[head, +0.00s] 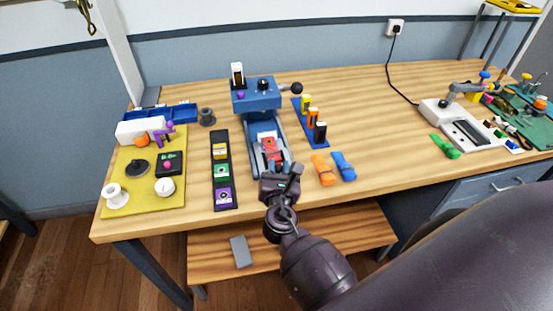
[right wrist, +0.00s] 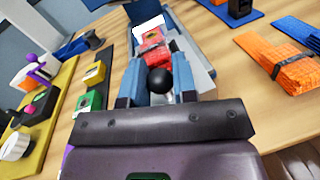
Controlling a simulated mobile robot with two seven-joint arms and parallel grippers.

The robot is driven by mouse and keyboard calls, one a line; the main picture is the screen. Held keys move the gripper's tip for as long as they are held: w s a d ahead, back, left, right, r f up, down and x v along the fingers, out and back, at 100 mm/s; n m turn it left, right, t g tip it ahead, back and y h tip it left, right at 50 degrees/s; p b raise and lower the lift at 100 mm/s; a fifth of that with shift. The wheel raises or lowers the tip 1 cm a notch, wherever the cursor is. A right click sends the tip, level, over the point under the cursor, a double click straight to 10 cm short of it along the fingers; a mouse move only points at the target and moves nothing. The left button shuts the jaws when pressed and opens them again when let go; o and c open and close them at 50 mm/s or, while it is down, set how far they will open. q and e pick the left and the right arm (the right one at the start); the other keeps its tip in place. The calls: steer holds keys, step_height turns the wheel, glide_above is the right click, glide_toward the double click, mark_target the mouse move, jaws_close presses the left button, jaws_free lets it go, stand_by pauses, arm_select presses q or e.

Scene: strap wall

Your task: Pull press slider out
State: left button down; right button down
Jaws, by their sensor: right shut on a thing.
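The blue press (head: 257,102) stands near the middle of the workbench, with a dark lever ending in a black ball at its right. Its slider (right wrist: 203,72), a pale tray between blue rails, extends toward me from under the press head. A red folded strap (head: 270,147) lies on the slider and also shows in the right wrist view (right wrist: 153,52). A black ball knob (right wrist: 160,81) is at the slider's near end. My right gripper (head: 280,175) is at this end, shut on the knob; its fingers partly hide the contact. My left gripper is out of view.
A black strip with coloured squares (head: 214,164) lies left of the press. A blue rack (head: 323,141) and loose orange (head: 323,169) and blue straps (head: 343,165) lie to its right. A yellow mat (head: 113,184) is further left. The bench's front edge is close below my gripper.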

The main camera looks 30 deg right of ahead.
steer(key=shift+f, duration=0.1)
steer(key=shift+s, duration=0.1)
steer(key=c, duration=1.3)
jaws_free()
steer(key=shift+o, duration=0.4)
steer(key=shift+s, duration=0.1)
steer(key=shift+a, duration=0.1)
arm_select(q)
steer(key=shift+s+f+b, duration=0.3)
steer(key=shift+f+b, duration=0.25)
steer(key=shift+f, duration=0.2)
arm_select(e)
steer(key=v, duration=1.1)
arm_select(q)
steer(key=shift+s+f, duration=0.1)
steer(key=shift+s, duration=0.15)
